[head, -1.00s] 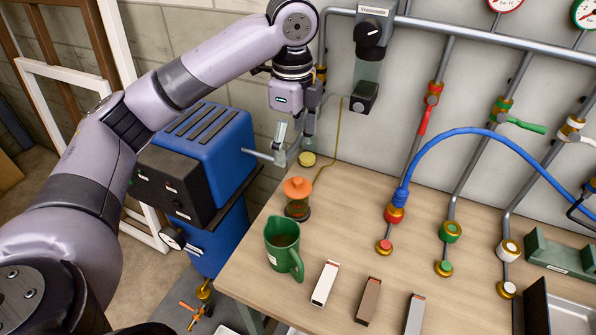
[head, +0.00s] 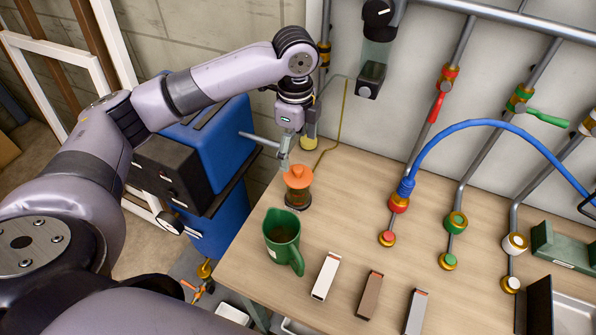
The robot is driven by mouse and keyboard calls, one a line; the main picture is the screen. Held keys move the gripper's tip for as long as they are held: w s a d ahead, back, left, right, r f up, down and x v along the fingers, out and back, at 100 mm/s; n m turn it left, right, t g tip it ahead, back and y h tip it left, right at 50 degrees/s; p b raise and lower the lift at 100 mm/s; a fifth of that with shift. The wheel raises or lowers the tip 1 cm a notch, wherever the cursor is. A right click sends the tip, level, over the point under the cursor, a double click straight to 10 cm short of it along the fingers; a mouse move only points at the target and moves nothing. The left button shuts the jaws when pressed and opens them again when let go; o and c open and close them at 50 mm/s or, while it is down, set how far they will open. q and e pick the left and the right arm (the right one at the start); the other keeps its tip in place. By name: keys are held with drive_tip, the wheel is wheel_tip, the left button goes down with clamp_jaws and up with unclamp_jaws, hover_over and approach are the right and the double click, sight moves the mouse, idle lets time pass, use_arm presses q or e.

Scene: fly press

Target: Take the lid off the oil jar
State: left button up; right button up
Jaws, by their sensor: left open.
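The oil jar (head: 298,196) is a small dark amber glass jar standing on the wooden bench near its left back edge. Its orange lid (head: 298,176) with a knob sits on top. My left gripper (head: 291,158) points down just above and behind the lid, with its fingers apart. One finger shows to the left of the knob; the other is hard to make out near the pipe behind. I cannot tell whether the fingers touch the knob. My right gripper is not in view.
A green jug (head: 283,238) stands just in front of the jar. White, brown and grey boxes lie along the bench front. A blue machine (head: 222,140) stands left of the bench. Pipes with valves and a blue hose (head: 470,130) line the wall at right.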

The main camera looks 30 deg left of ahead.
sight(298, 168)
use_arm(q)
drive_tip(key=shift+f, duration=0.7)
drive_tip(key=shift+s+d+f+p, duration=0.1)
drive_tip(key=shift+d+f+p, duration=0.05)
drive_tip(key=shift+f+p, duration=0.15)
drive_tip(key=f, duration=0.1)
drive_tip(key=f+p, duration=0.1)
drive_tip(key=f, duration=0.1)
drive_tip(key=shift+s+d+f, duration=0.25)
drive_tip(key=shift+s+d, duration=0.05)
drive_tip(key=shift+f+p, duration=0.3)
drive_tip(key=shift+f, duration=0.3)
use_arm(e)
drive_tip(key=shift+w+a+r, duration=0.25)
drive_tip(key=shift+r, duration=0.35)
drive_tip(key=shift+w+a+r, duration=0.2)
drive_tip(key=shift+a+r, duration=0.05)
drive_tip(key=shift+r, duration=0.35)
use_arm(q)
drive_tip(key=shift+c, duration=0.4)
drive_tip(key=c, duration=1)
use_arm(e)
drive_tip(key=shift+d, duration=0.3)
